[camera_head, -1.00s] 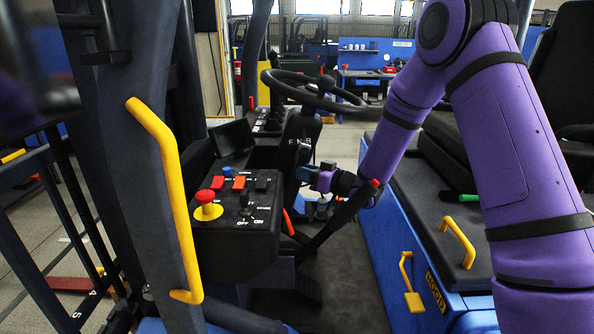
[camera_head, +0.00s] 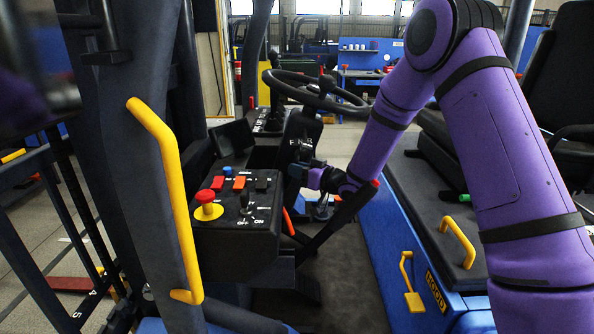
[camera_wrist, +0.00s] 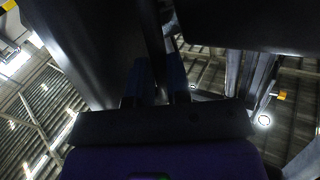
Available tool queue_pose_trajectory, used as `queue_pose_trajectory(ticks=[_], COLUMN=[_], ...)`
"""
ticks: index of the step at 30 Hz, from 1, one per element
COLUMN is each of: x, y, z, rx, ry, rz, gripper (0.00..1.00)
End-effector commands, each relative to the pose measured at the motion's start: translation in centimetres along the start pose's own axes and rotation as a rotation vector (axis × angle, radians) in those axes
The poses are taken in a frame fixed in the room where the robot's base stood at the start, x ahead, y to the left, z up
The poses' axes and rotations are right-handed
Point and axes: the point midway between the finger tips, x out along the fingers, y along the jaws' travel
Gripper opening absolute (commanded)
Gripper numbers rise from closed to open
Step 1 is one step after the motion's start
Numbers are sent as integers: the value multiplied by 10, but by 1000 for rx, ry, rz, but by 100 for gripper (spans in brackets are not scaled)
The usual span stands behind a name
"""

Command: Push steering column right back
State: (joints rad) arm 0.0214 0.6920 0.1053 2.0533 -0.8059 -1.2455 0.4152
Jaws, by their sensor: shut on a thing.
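The steering column (camera_head: 298,150) is a dark upright housing in the middle of the head view, with the black steering wheel (camera_head: 318,88) on top, tilted. My gripper (camera_head: 303,168) is at the right side of the column, below the wheel. In the wrist view its two bluish fingers (camera_wrist: 158,75) point up at a dark part, which looks like the column. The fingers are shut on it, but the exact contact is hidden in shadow.
A control console (camera_head: 238,215) with a red stop button (camera_head: 207,197) stands left of the column. A yellow grab handle (camera_head: 165,190) is nearer on the left. The blue seat base (camera_head: 385,250) and a black lever (camera_head: 340,215) are on the right. Dark floor lies between.

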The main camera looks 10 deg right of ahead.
Motion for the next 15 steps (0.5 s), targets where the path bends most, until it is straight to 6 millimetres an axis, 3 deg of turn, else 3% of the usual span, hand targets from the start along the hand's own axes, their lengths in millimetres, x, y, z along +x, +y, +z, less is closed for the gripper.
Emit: queue_pose_trajectory(ticks=[15], x=[-80], y=[59], z=[36], rx=[115], ry=[166], rz=[-21], gripper=[0])
